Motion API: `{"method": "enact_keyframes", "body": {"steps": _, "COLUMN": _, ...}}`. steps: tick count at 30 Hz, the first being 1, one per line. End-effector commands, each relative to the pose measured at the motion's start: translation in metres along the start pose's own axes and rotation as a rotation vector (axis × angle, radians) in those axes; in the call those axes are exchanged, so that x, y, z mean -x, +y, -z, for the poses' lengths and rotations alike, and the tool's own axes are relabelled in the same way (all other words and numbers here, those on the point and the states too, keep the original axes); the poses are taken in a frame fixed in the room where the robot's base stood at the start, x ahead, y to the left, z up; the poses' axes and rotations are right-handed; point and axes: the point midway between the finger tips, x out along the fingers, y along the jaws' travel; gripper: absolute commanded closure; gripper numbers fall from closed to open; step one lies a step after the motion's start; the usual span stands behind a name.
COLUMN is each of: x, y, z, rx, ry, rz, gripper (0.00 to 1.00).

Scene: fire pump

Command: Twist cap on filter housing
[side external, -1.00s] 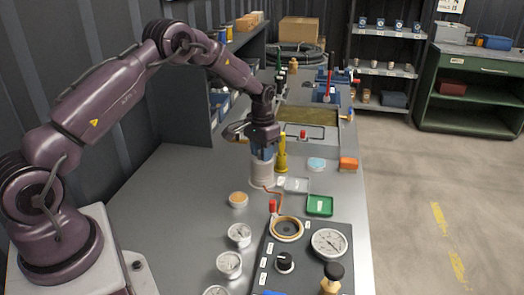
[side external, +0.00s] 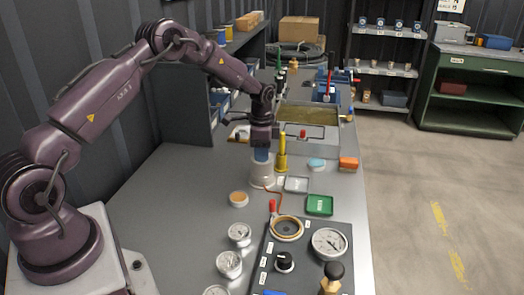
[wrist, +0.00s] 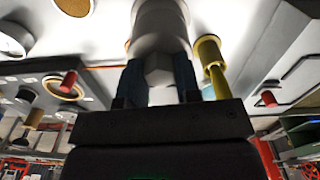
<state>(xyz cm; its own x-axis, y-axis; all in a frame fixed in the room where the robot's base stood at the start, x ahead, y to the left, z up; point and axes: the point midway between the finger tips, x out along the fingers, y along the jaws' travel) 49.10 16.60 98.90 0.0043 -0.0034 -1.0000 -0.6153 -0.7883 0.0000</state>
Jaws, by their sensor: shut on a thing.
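The filter housing (side external: 262,175) is a pale upright cylinder on the bench, left of the yellow post. It also shows in the wrist view (wrist: 160,22) as a grey-white cylinder. A grey hexagonal knob (wrist: 158,69), apparently the top of the cap, lies between my blue fingers. My gripper (side external: 262,154) points straight down over the housing and is shut on this knob; it also shows in the wrist view (wrist: 159,80). The seam between cap and housing cannot be made out, so I cannot tell how the cap sits.
A yellow post (side external: 282,155) stands close at the right of the housing. A clear tray (side external: 297,184), a green tray (side external: 319,205) and an orange block (side external: 348,163) lie to the right. A dark gauge panel (side external: 305,262) is in front. The bench at the left is clear.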

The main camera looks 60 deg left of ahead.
Motion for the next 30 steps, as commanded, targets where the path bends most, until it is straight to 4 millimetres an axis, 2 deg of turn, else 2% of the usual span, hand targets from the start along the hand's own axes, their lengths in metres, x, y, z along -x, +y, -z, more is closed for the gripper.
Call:
{"method": "enact_keyframes", "body": {"steps": 9, "x": 0.0011, "y": -0.0003, "z": -0.0001, "rx": -0.03, "ry": 0.0, "rz": 0.0, "gripper": 1.0}}
{"method": "enact_keyframes", "body": {"steps": 19, "x": 0.0003, "y": -0.0004, "z": -0.0002, "rx": -0.432, "ry": 0.0, "rz": -0.003, "gripper": 1.0}}
{"method": "enact_keyframes", "body": {"steps": 30, "x": 0.0003, "y": -0.0005, "z": -0.0002, "rx": -0.487, "ry": 0.0, "rz": -0.003, "gripper": 1.0}}
